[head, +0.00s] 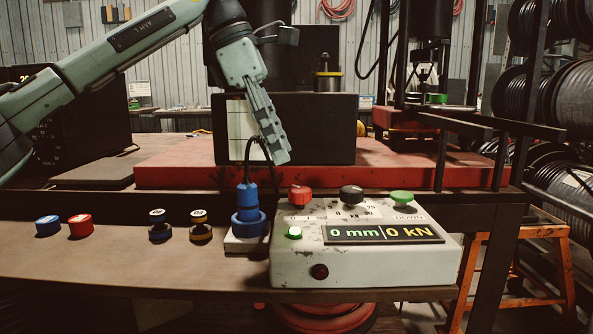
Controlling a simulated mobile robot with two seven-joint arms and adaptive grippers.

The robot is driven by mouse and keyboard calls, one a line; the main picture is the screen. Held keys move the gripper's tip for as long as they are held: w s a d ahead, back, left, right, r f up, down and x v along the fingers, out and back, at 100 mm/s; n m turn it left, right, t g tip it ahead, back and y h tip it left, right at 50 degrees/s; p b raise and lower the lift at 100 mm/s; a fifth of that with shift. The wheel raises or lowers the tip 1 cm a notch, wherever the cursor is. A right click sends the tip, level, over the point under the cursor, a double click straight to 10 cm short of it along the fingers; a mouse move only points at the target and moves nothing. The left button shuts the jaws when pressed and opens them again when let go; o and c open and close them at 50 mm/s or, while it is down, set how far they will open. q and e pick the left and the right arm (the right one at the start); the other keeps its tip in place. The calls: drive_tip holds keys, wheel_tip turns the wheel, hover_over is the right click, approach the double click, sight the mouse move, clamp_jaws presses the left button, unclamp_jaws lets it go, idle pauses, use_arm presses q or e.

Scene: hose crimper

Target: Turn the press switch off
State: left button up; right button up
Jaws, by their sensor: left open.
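The press control box (365,265) is pale and worn and stands on the front of the bench. Its lit display (383,233) reads 0 mm and 0 kN. A red knob (300,195) with small marks like 0 and 1 below it sits at the top left; which way it is turned is too small to tell. A black dial (351,195) and a green DOWN button (401,198) are to its right. A small green button (294,232) and a dark red round part (320,271) are on the left. My left gripper (279,156) points down, open and empty, above and left of the red knob, apart from it.
A blue plug (248,205) with a black cable stands just left of the box, close below my gripper. Blue (48,225) and red (80,225) caps and two dark round parts lie left on the bench. A black case (325,128) stands behind on the red plate (180,170).

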sight(298, 188)
use_arm(q)
drive_tip(key=x, duration=0.6)
drive_tip(key=shift+w+d+f+b, duration=0.1)
drive_tip(key=shift+w+f+b, duration=0.05)
drive_tip(key=shift+b, duration=0.25)
drive_tip(key=shift+d+f, duration=0.2)
drive_tip(key=shift+f, duration=0.35)
use_arm(e)
drive_tip(key=shift+s+d+r, duration=0.1)
drive_tip(key=shift+s+r, duration=0.15)
drive_tip(key=shift+r, duration=0.25)
drive_tip(key=shift+s+r, duration=0.2)
drive_tip(key=shift+r, duration=0.25)
use_arm(q)
drive_tip(key=c, duration=1.2)
drive_tip(key=shift+o, duration=0.2)
use_arm(e)
drive_tip(key=shift+w, duration=0.25)
